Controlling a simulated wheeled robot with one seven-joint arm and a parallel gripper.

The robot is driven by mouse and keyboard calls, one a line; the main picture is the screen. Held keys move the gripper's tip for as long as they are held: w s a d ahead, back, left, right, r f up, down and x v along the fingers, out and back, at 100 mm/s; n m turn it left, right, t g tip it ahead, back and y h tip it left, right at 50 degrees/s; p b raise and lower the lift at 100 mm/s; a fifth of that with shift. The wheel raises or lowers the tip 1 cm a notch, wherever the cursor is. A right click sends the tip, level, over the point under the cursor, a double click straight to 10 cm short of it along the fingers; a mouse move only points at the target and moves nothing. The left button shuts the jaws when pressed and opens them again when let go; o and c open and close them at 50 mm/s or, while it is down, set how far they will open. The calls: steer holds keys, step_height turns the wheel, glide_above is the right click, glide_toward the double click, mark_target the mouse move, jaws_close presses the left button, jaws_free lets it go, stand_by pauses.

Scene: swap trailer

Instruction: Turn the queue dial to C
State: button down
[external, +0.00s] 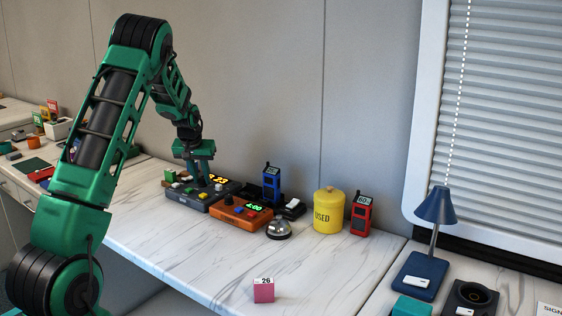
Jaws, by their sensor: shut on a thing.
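A dark grey console (194,203) with a yellow lit display (218,179) sits on the marble counter near the wall. Green and other small buttons show on its left part. My gripper (203,184) points down at the top of this console, with its fingers shut on what looks like the dial there. The fingers hide the dial, so its pointer and letters cannot be read. An orange console (230,219) with a green lit display (255,205) and a dark knob stands just right of the grey one, apart from my gripper.
Right of the consoles are a silver bell (278,230), a blue radio (271,184), a yellow canister (329,212) and a red radio (361,213). A pink block (264,291) is near the front edge. The counter between is clear. A blue lamp (430,240) stands far right.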

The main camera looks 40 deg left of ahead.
steer(key=m, duration=0.2)
steer(key=m+h, duration=0.1)
steer(key=m, duration=0.1)
steer(key=shift+w+a+r+m+t+h, duration=0.1)
steer(key=shift+a+m+t+h, duration=0.05)
steer(key=shift+m+t+h, duration=0.15)
steer(key=m, duration=0.2)
steer(key=m+h, duration=0.1)
steer(key=m, duration=0.1)
steer(key=shift+a+h, duration=0.1)
steer(key=shift+h, duration=0.2)
steer(key=shift+m, duration=0.3)
steer(key=c, duration=1.5)
jaws_free()
steer(key=shift+c, duration=0.2)
steer(key=v, duration=1)
steer(key=shift+r, duration=0.3)
steer(key=shift+a, duration=0.1)
